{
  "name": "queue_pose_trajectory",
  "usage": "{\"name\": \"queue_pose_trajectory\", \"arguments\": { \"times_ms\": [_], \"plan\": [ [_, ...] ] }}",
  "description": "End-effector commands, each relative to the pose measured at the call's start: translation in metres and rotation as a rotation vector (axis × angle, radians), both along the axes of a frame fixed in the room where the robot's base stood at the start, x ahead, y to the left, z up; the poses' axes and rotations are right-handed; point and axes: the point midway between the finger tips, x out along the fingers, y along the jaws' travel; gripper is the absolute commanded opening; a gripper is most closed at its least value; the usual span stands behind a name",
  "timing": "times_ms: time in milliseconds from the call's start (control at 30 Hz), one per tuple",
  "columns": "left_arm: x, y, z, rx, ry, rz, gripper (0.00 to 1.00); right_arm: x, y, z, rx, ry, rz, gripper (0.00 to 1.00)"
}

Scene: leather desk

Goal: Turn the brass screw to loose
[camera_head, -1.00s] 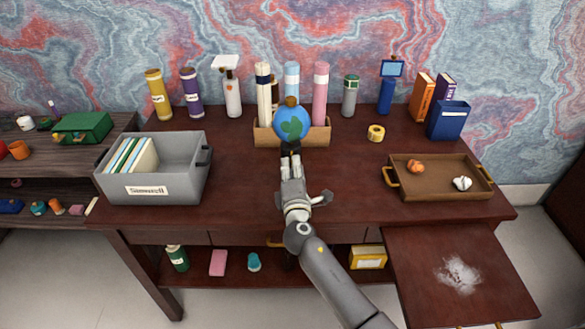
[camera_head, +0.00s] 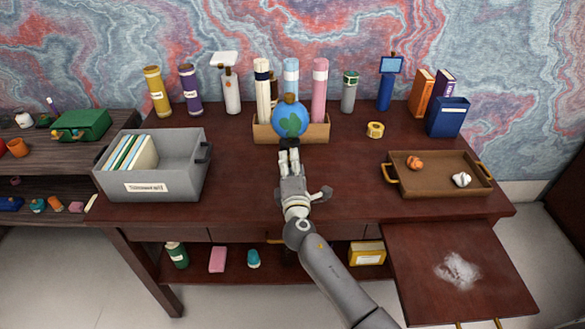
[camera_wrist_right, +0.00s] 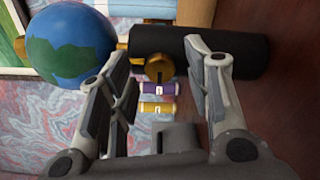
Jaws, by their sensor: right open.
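The brass screw (camera_wrist_right: 158,68) shows in the right wrist view as a round gold head with a dark slot. It sits at the black base (camera_wrist_right: 245,56) of a blue and green globe (camera_wrist_right: 68,45). My right gripper (camera_wrist_right: 162,60) is open, with one finger on each side of the screw head and visible gaps between them. In the head view the globe (camera_head: 290,119) stands at the middle of the desk, and my right gripper (camera_head: 289,152) is just in front of it, hiding the screw and most of the base. My left gripper is not in view.
Behind the globe is a wooden holder (camera_head: 318,132) with tall tubes. A grey box (camera_head: 180,186) with files stands left on the desk (camera_head: 345,195). A brown tray (camera_head: 435,190) and a yellow tape roll (camera_head: 375,129) are to the right. The desk around my arm is clear.

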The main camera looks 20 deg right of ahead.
Motion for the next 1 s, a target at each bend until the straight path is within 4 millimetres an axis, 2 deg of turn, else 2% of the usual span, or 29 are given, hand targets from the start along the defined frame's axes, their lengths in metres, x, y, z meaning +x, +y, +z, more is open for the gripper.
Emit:
{"name": "queue_pose_trajectory", "arguments": {
  "times_ms": [167,500,700,1000],
  "plan": [
    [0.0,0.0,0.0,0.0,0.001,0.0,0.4,-0.012,0.003,-0.001,0.001,0.001,0.001,0.46],
    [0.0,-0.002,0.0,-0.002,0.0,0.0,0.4,-0.075,0.018,-0.002,0.001,0.003,0.0,0.46],
    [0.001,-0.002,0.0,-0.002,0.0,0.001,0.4,-0.105,0.025,-0.001,0.0,0.002,0.0,0.46],
    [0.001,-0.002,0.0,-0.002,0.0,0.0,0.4,-0.117,0.027,0.0,0.0,0.001,-0.001,0.46]
  ]
}}
